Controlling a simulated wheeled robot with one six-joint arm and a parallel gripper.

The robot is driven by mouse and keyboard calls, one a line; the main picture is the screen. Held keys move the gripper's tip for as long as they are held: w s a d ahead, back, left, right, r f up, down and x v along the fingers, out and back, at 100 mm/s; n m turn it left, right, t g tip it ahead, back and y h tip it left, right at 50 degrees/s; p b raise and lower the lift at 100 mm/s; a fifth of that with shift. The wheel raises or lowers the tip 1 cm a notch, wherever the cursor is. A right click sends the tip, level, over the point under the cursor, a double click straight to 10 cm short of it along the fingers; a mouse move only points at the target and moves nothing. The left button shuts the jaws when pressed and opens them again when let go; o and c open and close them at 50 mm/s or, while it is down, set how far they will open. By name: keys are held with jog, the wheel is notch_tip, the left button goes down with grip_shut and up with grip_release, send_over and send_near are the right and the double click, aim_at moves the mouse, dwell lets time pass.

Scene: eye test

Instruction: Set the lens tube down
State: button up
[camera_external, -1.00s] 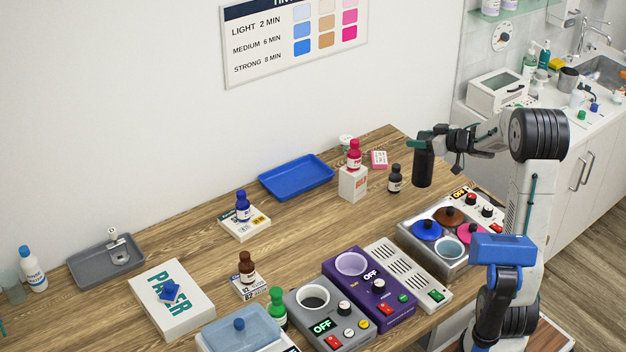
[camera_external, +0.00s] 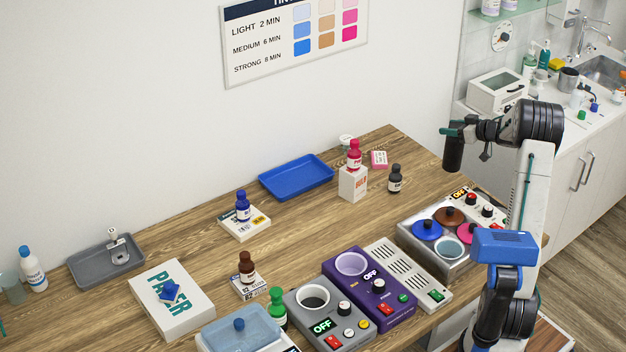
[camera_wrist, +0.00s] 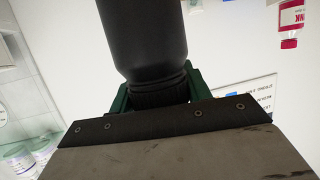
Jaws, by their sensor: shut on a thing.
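The lens tube is a black cylinder (camera_external: 454,154), roughly upright and up in the air in the external view. My gripper (camera_external: 453,133) is shut on its upper end. In the wrist view the lens tube (camera_wrist: 143,45) fills the top middle, and its narrower ribbed part sits between the green fingers of my gripper (camera_wrist: 158,95). The tube's far end runs out of the wrist view. In the external view it appears near the table's right back edge, in front of the white cabinets; its height above the table is hard to tell.
A silver unit with coloured lids (camera_external: 436,262) is below. Bare wood lies between.

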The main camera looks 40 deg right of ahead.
aim_at(454, 148)
jog(key=shift+f, duration=1.9)
jog(key=shift+f, duration=0.1)
jog(key=o, duration=1.3)
jog(key=shift+o, duration=0.2)
